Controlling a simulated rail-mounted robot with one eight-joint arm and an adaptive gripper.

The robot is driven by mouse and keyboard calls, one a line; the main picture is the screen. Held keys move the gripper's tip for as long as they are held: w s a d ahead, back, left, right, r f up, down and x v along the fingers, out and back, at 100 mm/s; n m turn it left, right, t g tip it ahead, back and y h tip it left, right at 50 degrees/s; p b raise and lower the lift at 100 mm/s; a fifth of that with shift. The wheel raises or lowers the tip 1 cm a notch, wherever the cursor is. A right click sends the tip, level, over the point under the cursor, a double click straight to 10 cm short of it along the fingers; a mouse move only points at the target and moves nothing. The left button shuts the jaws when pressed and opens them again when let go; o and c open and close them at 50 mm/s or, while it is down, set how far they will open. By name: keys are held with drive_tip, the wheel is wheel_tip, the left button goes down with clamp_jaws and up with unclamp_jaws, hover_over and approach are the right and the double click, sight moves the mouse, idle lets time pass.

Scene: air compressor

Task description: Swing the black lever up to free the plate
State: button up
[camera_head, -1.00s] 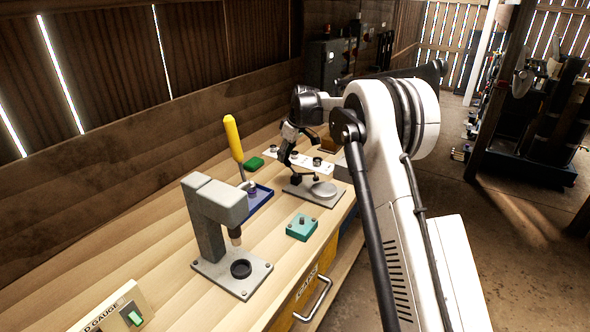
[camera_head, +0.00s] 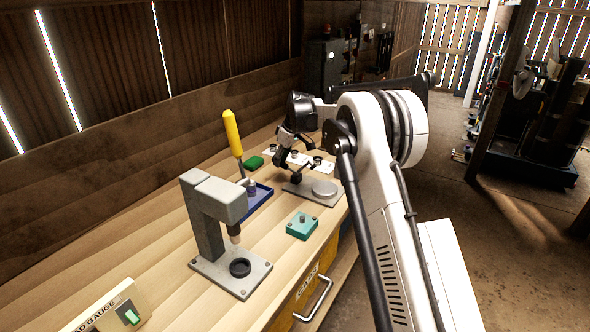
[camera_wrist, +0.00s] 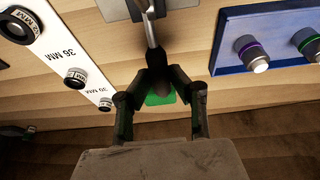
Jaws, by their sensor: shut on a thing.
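My gripper (camera_wrist: 160,88) is shut on the black grip of the lever (camera_wrist: 158,62) in the wrist view. A bright metal shaft (camera_wrist: 150,30) runs from the grip to the top edge. In the head view my gripper (camera_head: 280,160) is low over the bench, at the left of the clamp fixture. The fixture has a grey metal base (camera_head: 330,199) and a pale round plate (camera_head: 324,188) lying on it. The fingers and dark clamp parts overlap there, so the lever's exact angle is hard to tell.
A white strip with rings (camera_head: 323,167) is close behind the fixture.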

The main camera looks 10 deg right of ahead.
drive_tip(key=shift+f, duration=0.1)
drive_tip(key=shift+b+x, duration=0.55)
drive_tip(key=shift+x, duration=0.3)
drive_tip(key=shift+s, duration=0.1)
drive_tip(key=shift+f, duration=0.1)
drive_tip(key=shift+d+f+b, duration=0.1)
drive_tip(key=shift+f+b, duration=0.5)
drive_tip(key=shift+f, duration=0.3)
drive_tip(key=shift+f+b, duration=0.25)
drive_tip(key=shift+b, duration=0.05)
drive_tip(key=o, duration=1.1)
drive_tip(key=shift+r, duration=0.15)
